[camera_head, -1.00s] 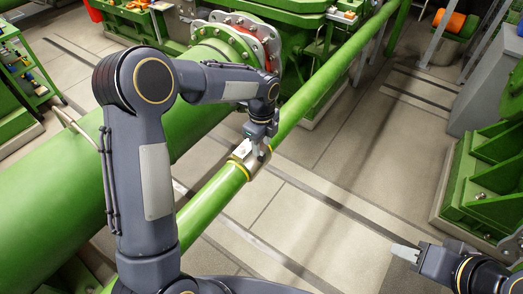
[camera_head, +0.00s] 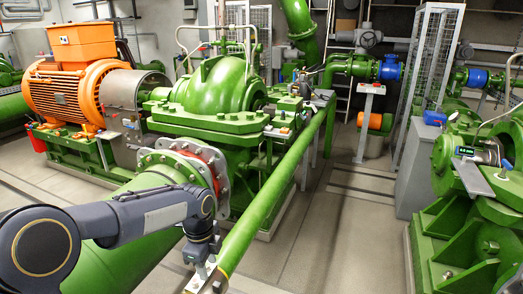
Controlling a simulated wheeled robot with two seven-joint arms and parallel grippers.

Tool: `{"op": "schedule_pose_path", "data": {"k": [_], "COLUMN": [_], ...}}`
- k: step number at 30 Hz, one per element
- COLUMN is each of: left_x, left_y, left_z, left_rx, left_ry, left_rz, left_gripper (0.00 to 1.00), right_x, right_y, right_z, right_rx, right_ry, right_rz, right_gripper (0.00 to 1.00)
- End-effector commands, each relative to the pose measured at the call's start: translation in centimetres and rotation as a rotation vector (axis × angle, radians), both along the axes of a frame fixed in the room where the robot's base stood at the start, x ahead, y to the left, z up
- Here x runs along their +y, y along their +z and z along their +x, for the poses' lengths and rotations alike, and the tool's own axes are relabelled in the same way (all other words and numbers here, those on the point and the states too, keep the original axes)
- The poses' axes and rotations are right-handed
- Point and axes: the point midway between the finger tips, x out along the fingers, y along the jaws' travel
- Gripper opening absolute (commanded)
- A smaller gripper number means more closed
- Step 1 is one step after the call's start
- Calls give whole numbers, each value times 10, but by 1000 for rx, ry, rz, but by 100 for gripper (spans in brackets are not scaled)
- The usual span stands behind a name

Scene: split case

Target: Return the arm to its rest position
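My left arm (camera_head: 110,222) comes in from the left and reaches over the thick green pipe. Its gripper (camera_head: 202,271) points down at the bottom edge of the head view, at a metal sleeve (camera_head: 213,284) on the narrow green pipe (camera_head: 264,200). The fingertips are small and partly lost against the sleeve. I cannot tell whether they are open or shut, or whether they touch it. My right arm and gripper are not in view.
A green pump casing (camera_head: 215,88) with an orange motor (camera_head: 80,88) stands behind the arm. A flange (camera_head: 205,165) is close beside the forearm. Green machinery (camera_head: 465,235) and a grey cabinet (camera_head: 418,165) stand at right. The floor (camera_head: 345,235) between is clear.

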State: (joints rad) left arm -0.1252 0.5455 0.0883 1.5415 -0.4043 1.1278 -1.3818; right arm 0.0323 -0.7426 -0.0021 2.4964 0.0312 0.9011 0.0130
Motion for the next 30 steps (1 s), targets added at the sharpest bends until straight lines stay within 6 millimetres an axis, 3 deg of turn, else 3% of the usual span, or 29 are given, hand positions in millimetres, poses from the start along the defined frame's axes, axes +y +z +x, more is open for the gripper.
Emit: {"op": "schedule_pose_path", "data": {"k": [3, 9, 13, 18, 24, 30], "left_x": [25, 53, 58, 53, 44, 42], "left_y": [37, 76, 82, 75, 62, 59], "left_z": [-39, -124, -179, -236, -266, -271], "left_rx": [-44, -83, -79, -39, 15, 30], "left_ry": [272, 817, 1167, 1557, 1799, 1844], "left_rz": [-65, -234, -369, -548, -678, -699], "left_gripper": [40, 40, 40, 40, 40, 40], "right_x": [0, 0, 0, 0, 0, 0], "right_y": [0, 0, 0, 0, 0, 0], "right_z": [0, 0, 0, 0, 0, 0], "right_rx": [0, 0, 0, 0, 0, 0], "right_ry": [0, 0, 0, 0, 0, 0], "right_rz": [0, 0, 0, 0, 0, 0], "right_gripper": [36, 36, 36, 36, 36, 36]}}
